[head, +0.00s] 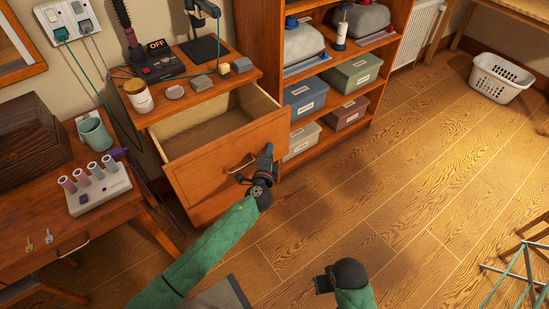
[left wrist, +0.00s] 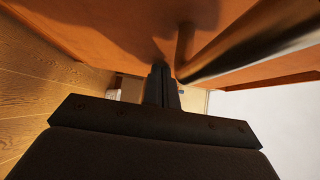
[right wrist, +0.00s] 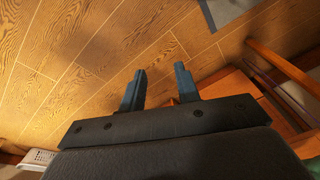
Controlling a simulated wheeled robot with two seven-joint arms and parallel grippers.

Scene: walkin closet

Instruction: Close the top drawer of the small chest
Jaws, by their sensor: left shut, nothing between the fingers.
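The small chest (head: 190,210) is orange-brown wood and stands left of the shelf unit. Its top drawer (head: 228,155) is pulled well out, and the empty inside shows. A metal bar handle (head: 242,163) is on the drawer front; it also shows large in the left wrist view (left wrist: 250,45). My left gripper (head: 268,160) is shut and empty, at the drawer front just right of the handle. In the left wrist view its fingertips (left wrist: 161,72) are close to the front; contact cannot be told. My right gripper (head: 322,284) is open and empty over the floor (right wrist: 160,75).
On the chest top stand a jar (head: 138,96), a black device (head: 157,65) and small blocks. A shelf unit (head: 325,100) with boxes stands right of the chest. A desk (head: 80,235) is at left. A laundry basket (head: 500,78) is far right; the middle floor is clear.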

